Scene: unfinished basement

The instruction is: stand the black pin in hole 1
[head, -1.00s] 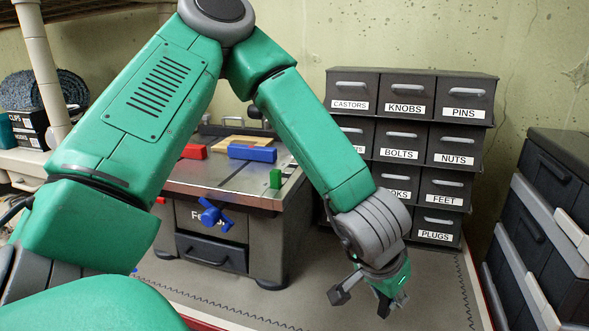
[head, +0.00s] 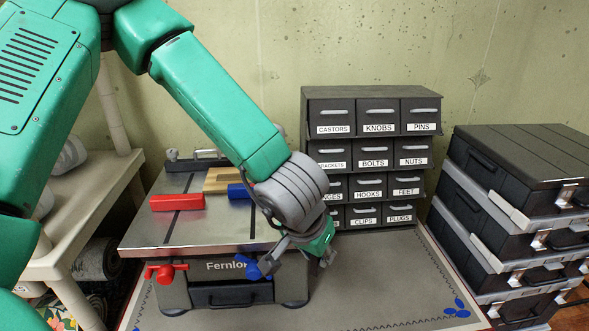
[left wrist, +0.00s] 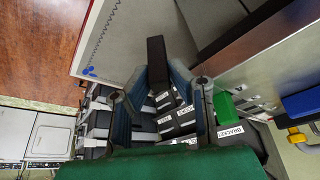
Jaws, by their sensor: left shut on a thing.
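My left gripper (head: 300,256) hangs in front of the right side of the grey-topped machine, above the grey mat. In the left wrist view its two fingers (left wrist: 165,100) are closed around a dark bar, which I take as the black pin (left wrist: 156,62). The pin points away from the palm, and its lower part is hidden between the fingers. In the head view the pin cannot be made out. No hole marked 1 can be made out in either view. My right gripper is out of view.
The metal-topped machine (head: 160,232) carries a red block (head: 177,202), a wooden piece (head: 217,180) and a blue block (head: 238,191). A green block (left wrist: 228,108) shows in the wrist view. Labelled drawers (head: 372,95) stand behind, black cases (head: 515,160) at right. The mat's front right (head: 400,285) is mostly clear.

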